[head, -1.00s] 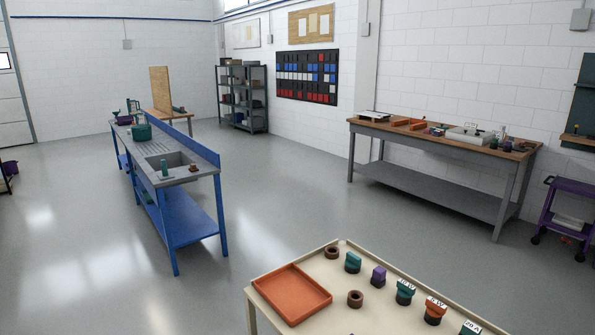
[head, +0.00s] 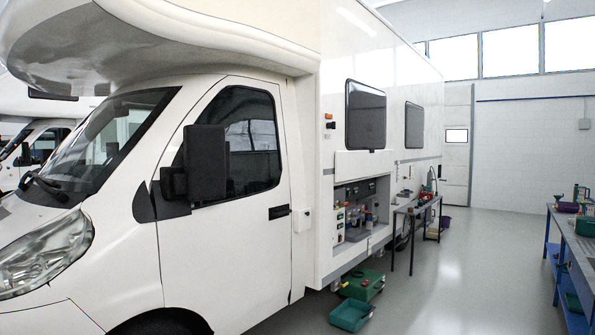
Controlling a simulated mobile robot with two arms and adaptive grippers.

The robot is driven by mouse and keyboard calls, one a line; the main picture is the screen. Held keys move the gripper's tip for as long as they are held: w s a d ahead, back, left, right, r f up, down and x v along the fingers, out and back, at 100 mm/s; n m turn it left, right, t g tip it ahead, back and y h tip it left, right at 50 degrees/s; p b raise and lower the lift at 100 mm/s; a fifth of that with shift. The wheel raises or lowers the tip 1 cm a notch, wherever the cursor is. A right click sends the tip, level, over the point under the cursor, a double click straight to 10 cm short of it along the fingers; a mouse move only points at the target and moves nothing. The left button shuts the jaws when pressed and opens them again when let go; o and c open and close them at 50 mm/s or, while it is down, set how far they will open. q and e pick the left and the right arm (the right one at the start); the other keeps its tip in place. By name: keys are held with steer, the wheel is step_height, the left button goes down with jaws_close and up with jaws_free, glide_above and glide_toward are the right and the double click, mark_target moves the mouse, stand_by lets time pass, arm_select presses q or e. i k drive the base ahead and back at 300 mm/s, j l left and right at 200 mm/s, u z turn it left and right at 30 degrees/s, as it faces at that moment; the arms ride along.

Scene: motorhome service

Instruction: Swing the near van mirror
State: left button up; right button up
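The near van mirror (head: 205,163) is a black mirror on the front door of the white motorhome (head: 225,255). It stands out from the door in front of the side window, on a dark arm at the window's front lower corner. Its housing hides part of the window. A second motorhome's dark mirror (head: 25,154) shows at the far left. Neither of my grippers is in the head view.
An open service hatch (head: 340,215) with bottles is in the motorhome's side. A green case (head: 362,284) and a teal tray (head: 352,314) lie on the floor below it. A narrow table (head: 411,208) stands beyond. A blue bench (head: 572,245) is at right; the floor between is clear.

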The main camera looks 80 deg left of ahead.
mark_target(207, 158)
steer(key=u, duration=1.65)
steer(key=i+l+u, duration=0.1)
steer(key=i+u, duration=0.15)
steer(key=u, duration=0.15)
steer(key=i+l+u, duration=0.2)
steer(key=u, duration=0.25)
steer(key=i+l+u, duration=0.25)
steer(key=u, duration=0.15)
steer(key=i+l+u, duration=0.15)
steer(key=l+u, duration=0.3)
steer(key=i+l+u, duration=0.1)
steer(key=l+u, duration=0.8)
steer(key=l, duration=2.75)
steer(key=i+l+u, duration=0.1)
steer(key=i+l, duration=0.2)
steer(key=i, duration=0.25)
